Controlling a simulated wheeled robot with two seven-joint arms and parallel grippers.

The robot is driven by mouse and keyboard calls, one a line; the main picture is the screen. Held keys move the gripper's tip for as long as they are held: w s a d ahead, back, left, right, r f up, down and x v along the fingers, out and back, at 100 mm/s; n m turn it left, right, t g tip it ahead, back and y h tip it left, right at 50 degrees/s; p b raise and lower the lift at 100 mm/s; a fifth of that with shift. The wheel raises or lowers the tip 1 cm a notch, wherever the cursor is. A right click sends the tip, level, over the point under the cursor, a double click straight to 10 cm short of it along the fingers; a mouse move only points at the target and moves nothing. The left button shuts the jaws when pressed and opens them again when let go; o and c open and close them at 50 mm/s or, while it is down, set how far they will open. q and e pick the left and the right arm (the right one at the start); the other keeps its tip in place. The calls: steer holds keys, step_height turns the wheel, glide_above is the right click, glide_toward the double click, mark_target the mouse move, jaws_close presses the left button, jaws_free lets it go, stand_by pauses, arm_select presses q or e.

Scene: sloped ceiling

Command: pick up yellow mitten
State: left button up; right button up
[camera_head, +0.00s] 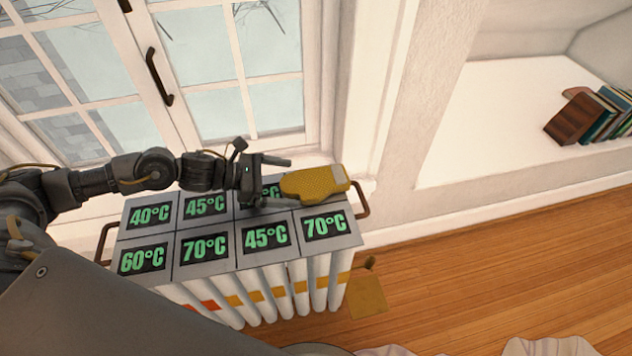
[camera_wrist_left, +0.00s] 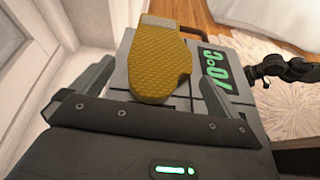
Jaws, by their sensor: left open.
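The yellow mitten (camera_head: 315,183) lies on the right part of the panel (camera_head: 158,234) of temperature displays on top of the radiator. Its pale cuff points right in the head view. My left gripper (camera_head: 284,180) is open, with its fingers pointing at the mitten's rounded end. In the left wrist view the mitten (camera_wrist_left: 158,62) lies ahead, with its near end around the gap between the two open fingers (camera_wrist_left: 152,98). I cannot tell whether the fingers touch it.
The white radiator (camera_head: 270,295) stands below the window (camera_head: 200,70), with a handle (camera_head: 361,199) at its right side. A yellow square (camera_head: 368,297) is near the floor beside it. Books (camera_head: 592,115) stand in the niche at right. The wooden floor (camera_head: 500,265) is largely clear.

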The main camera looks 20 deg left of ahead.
mark_target(303, 184)
arm_select(q)
steer(key=shift+w+d, duration=0.1)
steer(key=shift+d, duration=0.2)
steer(key=p+x, duration=0.1)
steer(key=x, duration=0.3)
steer(key=shift+d+f, duration=0.15)
steer(key=shift+d, duration=0.15)
arm_select(e)
steer(key=shift+s+d+f, duration=0.1)
steer(key=shift+s+f, duration=0.15)
steer(key=shift+f, duration=0.3)
steer(key=shift+s+d+f, duration=0.1)
steer(key=shift+s+f, duration=0.1)
steer(key=shift+f, duration=0.35)
steer(key=shift+a, duration=0.1)
arm_select(q)
steer(key=c, duration=0.8)
